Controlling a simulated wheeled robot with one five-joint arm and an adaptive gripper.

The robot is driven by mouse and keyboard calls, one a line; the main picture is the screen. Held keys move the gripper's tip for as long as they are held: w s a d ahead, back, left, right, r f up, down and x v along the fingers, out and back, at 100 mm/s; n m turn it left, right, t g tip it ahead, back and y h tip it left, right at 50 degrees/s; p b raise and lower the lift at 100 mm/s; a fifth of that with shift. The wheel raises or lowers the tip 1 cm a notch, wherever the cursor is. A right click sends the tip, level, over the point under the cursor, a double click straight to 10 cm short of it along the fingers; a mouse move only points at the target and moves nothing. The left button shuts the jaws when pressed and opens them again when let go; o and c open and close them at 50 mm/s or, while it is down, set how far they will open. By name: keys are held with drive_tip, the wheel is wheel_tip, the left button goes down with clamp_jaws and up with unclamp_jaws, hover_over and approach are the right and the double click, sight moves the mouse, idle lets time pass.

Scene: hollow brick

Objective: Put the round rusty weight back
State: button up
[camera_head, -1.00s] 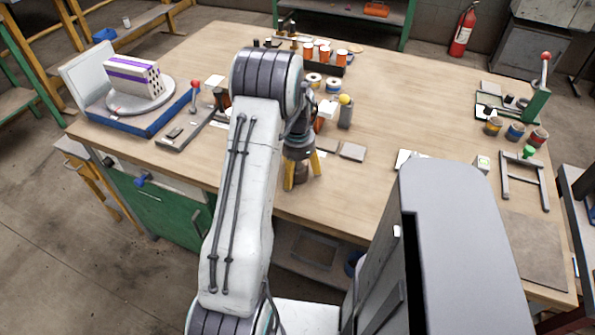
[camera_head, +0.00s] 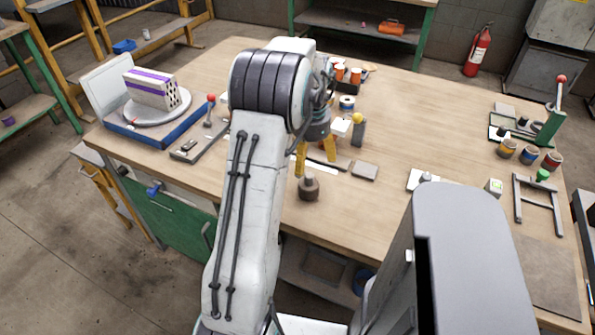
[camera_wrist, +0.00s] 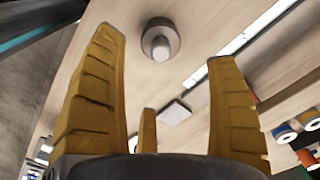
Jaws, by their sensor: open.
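The round rusty weight (camera_head: 309,190), a brown disc with a knob on top, stands upright on the workbench (camera_head: 400,235) near its front edge. It also shows in the wrist view (camera_wrist: 160,42), top centre, beyond the fingertips. My gripper (camera_head: 316,158) has yellow fingers spread apart, with nothing between them. It hangs just behind and above the weight in the head view, apart from it. In the wrist view, the open fingers (camera_wrist: 165,62) frame bare tabletop and a small grey plate. My arm hides part of the bench behind it.
A striped hollow brick (camera_head: 153,90) sits on a round plate at left. A red-knobbed lever tool (camera_head: 205,125), a yellow-knobbed block (camera_head: 357,130) and a flat grey plate (camera_head: 365,170) lie near my gripper. Orange-topped cans (camera_head: 350,75) stand behind. The bench's right middle is mostly clear.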

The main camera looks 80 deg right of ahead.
drive_tip(key=shift+r, duration=0.25)
drive_tip(key=shift+w+r, duration=0.1)
drive_tip(key=shift+w, duration=0.1)
drive_tip(key=w+a+r+n, duration=0.35)
drive_tip(key=w+a, duration=0.25)
drive_tip(key=w, duration=0.2)
drive_tip(key=w+a+r+n+t+h, duration=0.1)
drive_tip(key=w+a+r+n, duration=0.1)
drive_tip(key=w+a+n, duration=0.5)
drive_tip(key=w+a+r+n, duration=0.2)
drive_tip(key=w+a+r, duration=0.1)
drive_tip(key=w+a, duration=0.4)
drive_tip(key=w+a+r+n, duration=0.1)
drive_tip(key=w+a+n, duration=0.15)
drive_tip(key=a, duration=0.35)
drive_tip(key=w+a+n, duration=0.1)
drive_tip(key=a+n, duration=0.3)
drive_tip(key=a, duration=0.2)
drive_tip(key=s+a+f+n+t+y, duration=0.1)
drive_tip(key=s+a+n, duration=0.4)
drive_tip(key=a, duration=0.8)
drive_tip(key=shift+s+a+f+n+t, duration=0.25)
drive_tip(key=shift+n+t, duration=0.45)
drive_tip(key=shift+n, duration=1.1)
